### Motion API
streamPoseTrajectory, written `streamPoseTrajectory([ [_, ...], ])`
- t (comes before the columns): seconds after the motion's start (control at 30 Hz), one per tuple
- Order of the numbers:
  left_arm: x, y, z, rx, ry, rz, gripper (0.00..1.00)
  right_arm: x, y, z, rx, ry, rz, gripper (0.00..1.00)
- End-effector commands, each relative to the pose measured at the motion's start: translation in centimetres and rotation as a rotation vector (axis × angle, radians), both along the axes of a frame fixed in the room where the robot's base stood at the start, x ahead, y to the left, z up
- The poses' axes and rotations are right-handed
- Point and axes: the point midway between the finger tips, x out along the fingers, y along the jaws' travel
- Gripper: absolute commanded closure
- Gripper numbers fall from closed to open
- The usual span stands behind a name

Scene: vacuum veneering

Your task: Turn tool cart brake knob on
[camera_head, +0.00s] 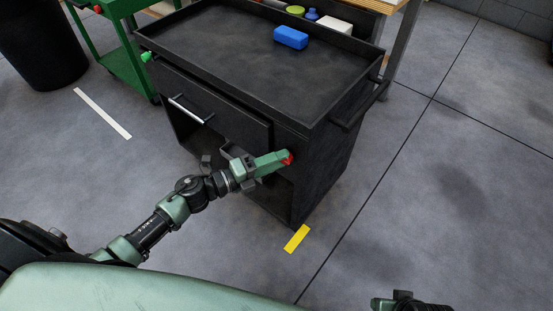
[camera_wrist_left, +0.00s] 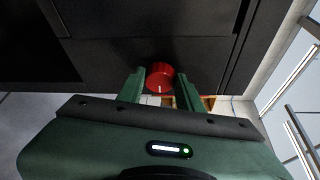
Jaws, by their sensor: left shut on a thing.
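The black tool cart (camera_head: 235,70) stands ahead of me, with a drawer and an open lower bay. A red brake knob (camera_head: 288,158) sits on its front face near the right corner, and it also shows in the left wrist view (camera_wrist_left: 160,75) with a small white mark at its lower edge. My left gripper (camera_head: 283,159) is at the knob, its green fingers on either side of it and shut on it. The fingers hide part of the knob in the head view. My right gripper is not clearly seen; only a bit of my right arm shows at the bottom right.
A blue block (camera_head: 290,37) lies on the cart's top tray. A handle bar (camera_head: 361,104) sticks out at the cart's right side. A green cart (camera_head: 125,62) and a black bin (camera_head: 42,45) stand at the left. A yellow floor mark (camera_head: 297,239) lies before the cart; the floor at right is clear.

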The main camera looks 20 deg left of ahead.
Motion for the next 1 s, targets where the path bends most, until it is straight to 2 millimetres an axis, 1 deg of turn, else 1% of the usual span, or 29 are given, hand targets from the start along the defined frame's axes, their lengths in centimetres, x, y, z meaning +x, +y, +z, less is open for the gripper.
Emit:
streamPoseTrajectory([
  [0.13,0.0,0.0,-0.1,0.004,0.0,-0.001,1.0,0.0,0.0,0.0,0.0,0.0,0.0,0.59],
  [0.17,0.0,0.0,-0.1,0.004,0.0,-0.001,0.56,0.0,0.0,0.0,0.0,0.0,0.0,0.59],
  [0.2,0.0,0.0,-0.1,0.004,0.0,-0.001,0.45,0.0,0.0,0.0,0.0,0.0,0.0,0.59],
  [0.23,0.0,0.0,-0.1,0.004,0.0,-0.001,0.43,0.0,0.0,0.0,0.0,0.0,0.0,0.59],
  [0.57,-0.2,0.1,0.0,0.001,0.0,-0.001,0.43,0.0,0.0,0.0,-0.001,0.0,-0.001,0.59],
  [0.67,-1.0,0.8,-0.1,0.002,0.002,0.0,0.43,0.0,0.0,0.1,0.0,-0.001,-0.001,0.59],
  [0.9,-4.1,3.6,0.3,0.003,0.004,0.0,0.43,0.1,0.0,-0.4,0.0,-0.002,0.0,0.59],
  [1.0,-5.0,4.5,0.4,0.003,0.003,0.0,0.43,0.1,0.0,-0.6,0.0,0.0,0.0,0.59],
])
